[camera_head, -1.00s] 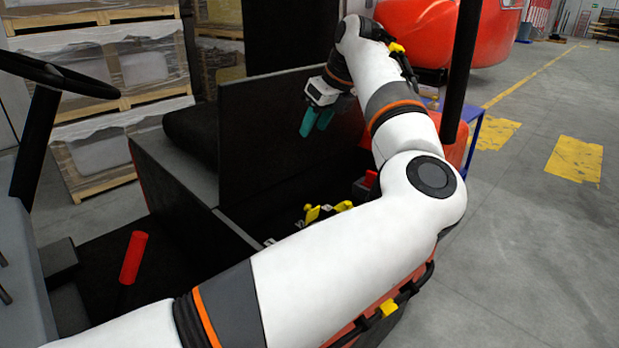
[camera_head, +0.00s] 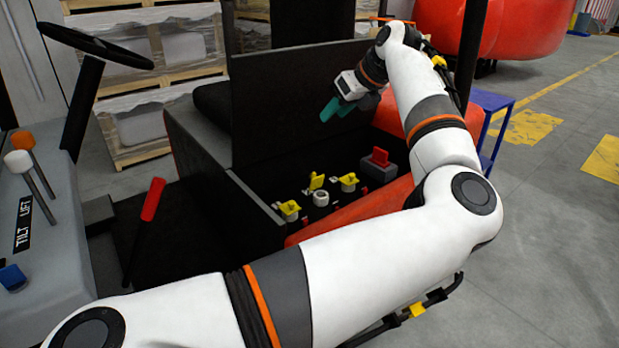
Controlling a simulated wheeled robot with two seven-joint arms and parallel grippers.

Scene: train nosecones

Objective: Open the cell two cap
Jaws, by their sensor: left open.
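Several cells with white necks sit in the dark open bay of the vehicle. A yellow cap at the left (camera_head: 289,208) and one at the right (camera_head: 348,180) sit on their necks. Between them, a yellow cap (camera_head: 316,182) stands raised behind an uncovered white neck (camera_head: 321,198). I see no readable cell numbers. My left gripper (camera_head: 334,110) has teal fingers and is open and empty. It is above and behind the caps, in front of the upright black panel, apart from the caps. My right gripper is out of view.
The upright black panel (camera_head: 280,105) stands behind the bay. A red connector on a grey block (camera_head: 378,160) is at the bay's right. A steering wheel (camera_head: 92,45) and a red-handled lever (camera_head: 152,200) are at the left. A black post (camera_head: 471,45) stands at the right.

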